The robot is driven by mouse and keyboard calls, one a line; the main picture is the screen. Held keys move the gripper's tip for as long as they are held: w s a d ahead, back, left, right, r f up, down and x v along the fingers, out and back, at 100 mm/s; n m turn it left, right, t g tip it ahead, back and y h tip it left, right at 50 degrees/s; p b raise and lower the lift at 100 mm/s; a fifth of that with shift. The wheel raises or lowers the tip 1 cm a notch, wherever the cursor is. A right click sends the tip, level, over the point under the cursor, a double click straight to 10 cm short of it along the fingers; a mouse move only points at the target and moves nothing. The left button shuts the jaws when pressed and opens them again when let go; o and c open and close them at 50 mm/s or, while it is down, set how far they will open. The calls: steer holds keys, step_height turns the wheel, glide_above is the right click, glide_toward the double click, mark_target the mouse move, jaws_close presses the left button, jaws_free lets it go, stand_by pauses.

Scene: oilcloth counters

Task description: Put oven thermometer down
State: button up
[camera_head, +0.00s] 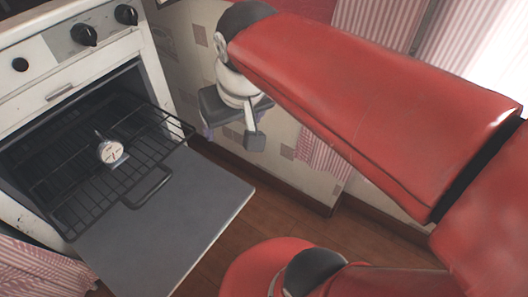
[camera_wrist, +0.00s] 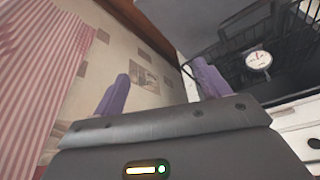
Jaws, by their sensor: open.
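The oven thermometer (camera_head: 110,151) is a small round white dial on a stand. It rests on the black wire rack (camera_head: 72,208) of the open oven, and it also shows at the upper right of the wrist view (camera_wrist: 259,60). My gripper (camera_head: 228,136) is beside the oven, to the right of the rack and apart from the thermometer. In the wrist view its two purple fingers (camera_wrist: 162,82) are spread wide with nothing between them.
The oven door (camera_head: 165,225) is folded down in front of the rack. The stove front with black knobs (camera_head: 84,34) rises behind. A patterned wall panel (camera_head: 290,135) is close behind my gripper. Striped cloth (camera_wrist: 45,75) hangs at the wrist view's left.

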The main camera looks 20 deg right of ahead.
steer(key=s+d+f+t, duration=0.1)
steer(key=s+d+f, duration=0.2)
steer(key=s+f, duration=0.2)
steer(key=shift+s+d+m+h, duration=0.3)
steer(key=shift+s+m, duration=0.05)
steer(key=shift+m, duration=0.05)
